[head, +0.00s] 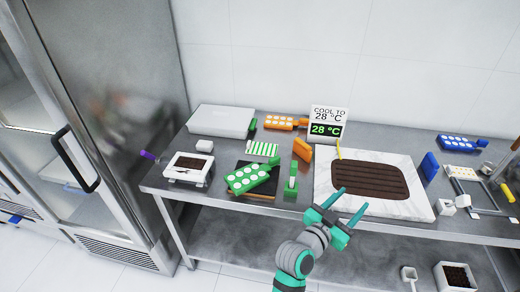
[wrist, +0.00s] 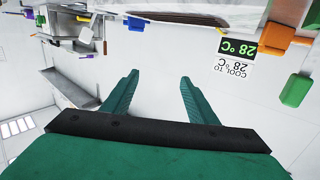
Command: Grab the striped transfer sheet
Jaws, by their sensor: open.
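The striped transfer sheet (head: 262,149), green and white, lies on the steel table in the head view, behind the green mould with white cups (head: 248,180). My gripper (head: 344,204) is open and empty near the table's front edge, in front of the marble slab. It is to the right of the sheet and nearer the camera, well apart from it. In the wrist view my two teal fingers (wrist: 158,80) are spread with nothing between them. I cannot make out the sheet in that upside-down view.
A marble slab (head: 325,182) carries a dark chocolate sheet (head: 370,181). A green block-like tool (head: 291,184) and an orange one (head: 302,149) stand between sheet and slab. A temperature sign (head: 327,124) stands behind. An orange mould (head: 278,122) and a white box (head: 221,120) are at the back.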

